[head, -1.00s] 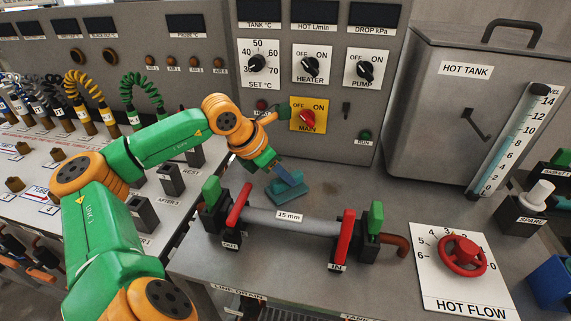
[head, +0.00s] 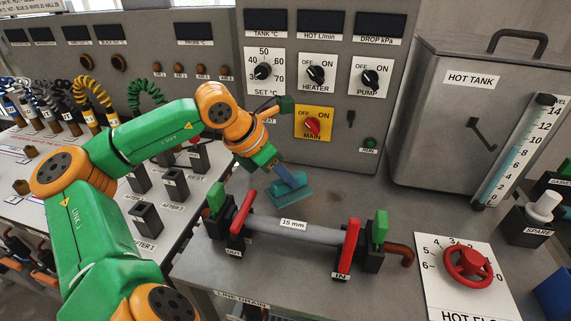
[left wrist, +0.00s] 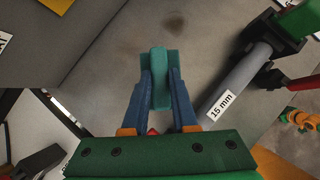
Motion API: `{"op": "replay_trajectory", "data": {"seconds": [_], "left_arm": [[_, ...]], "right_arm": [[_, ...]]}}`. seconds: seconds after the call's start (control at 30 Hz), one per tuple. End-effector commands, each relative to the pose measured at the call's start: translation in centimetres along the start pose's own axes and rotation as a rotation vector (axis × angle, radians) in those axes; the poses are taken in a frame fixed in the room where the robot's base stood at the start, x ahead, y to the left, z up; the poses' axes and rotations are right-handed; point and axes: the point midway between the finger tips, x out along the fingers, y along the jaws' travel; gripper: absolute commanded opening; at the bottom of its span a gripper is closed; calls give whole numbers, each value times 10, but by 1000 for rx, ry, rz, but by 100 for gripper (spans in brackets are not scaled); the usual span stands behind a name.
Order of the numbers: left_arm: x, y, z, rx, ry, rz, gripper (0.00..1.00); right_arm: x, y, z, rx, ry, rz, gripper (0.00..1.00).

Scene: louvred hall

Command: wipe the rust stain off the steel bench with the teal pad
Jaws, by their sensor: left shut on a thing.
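My left gripper (head: 289,180) is shut on the teal pad (head: 294,192), at or just above the steel bench (head: 345,188) between the grey pipe and the control panel. I cannot tell whether the pad touches the bench. In the left wrist view the blue fingers (left wrist: 160,92) grip the teal pad (left wrist: 158,62) from both sides. A faint brown rust stain (left wrist: 173,22) shows on the bench beyond the pad, with a dim smudge nearer the pad. The pad hides the bench under it. My right gripper is not in view.
A grey pipe (head: 300,229) labelled 15 mm, with red levers and green-topped clamps, stands in front of the pad. The control panel (head: 345,145) rises behind. The hot tank (head: 455,130) stands to the right, and the red HOT FLOW wheel (head: 467,265) is nearer. Bare bench lies right of the pad.

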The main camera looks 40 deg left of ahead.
Motion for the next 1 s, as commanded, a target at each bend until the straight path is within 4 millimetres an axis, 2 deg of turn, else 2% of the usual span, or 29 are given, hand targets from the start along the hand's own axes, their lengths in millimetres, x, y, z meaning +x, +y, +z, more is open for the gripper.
{"op": "replay_trajectory", "data": {"seconds": [0.03,0.1,0.4,0.7,1.0], "left_arm": [[-12,0,8,0,0,0,0],[-19,0,12,0,0,0,0],[-17,0,11,0,0,0,0],[-45,0,29,0,0,0,0],[-42,0,27,0,0,0,0]], "right_arm": [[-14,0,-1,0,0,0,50],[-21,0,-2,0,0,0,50],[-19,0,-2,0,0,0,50],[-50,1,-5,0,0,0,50],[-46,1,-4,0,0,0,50]]}}
